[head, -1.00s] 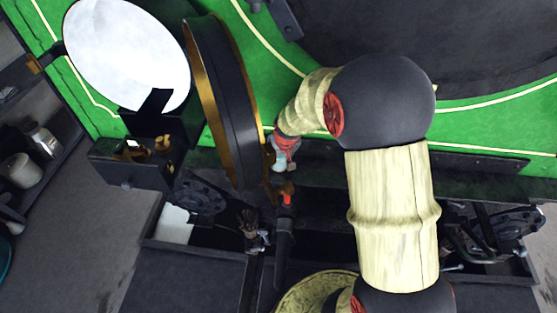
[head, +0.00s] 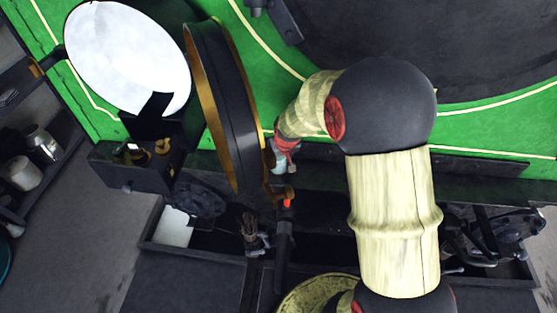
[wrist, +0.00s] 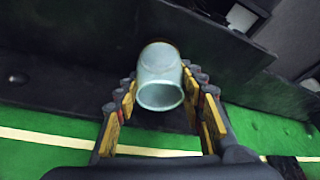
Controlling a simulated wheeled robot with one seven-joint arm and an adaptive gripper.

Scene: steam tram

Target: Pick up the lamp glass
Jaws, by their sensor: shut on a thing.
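The lamp glass (wrist: 160,72) is a pale blue-green, open-ended cylinder. In the wrist view it sits between the two fingers of my gripper (wrist: 160,88), which is shut on it, with its open rim facing the camera. In the head view the glass (head: 279,164) shows small and pale just below my gripper (head: 285,148), partly hidden by it. It is close to the right side of the large dark round lamp door with a brass edge (head: 225,105). I cannot tell whether the glass touches anything else.
A white round reflector (head: 128,55) stands at the upper left above a dark box with brass fittings (head: 135,165). An open dark trough with a brush (head: 249,228) and a red-tipped tool (head: 285,235) lies below. The green tram side (head: 480,125) is behind my arm.

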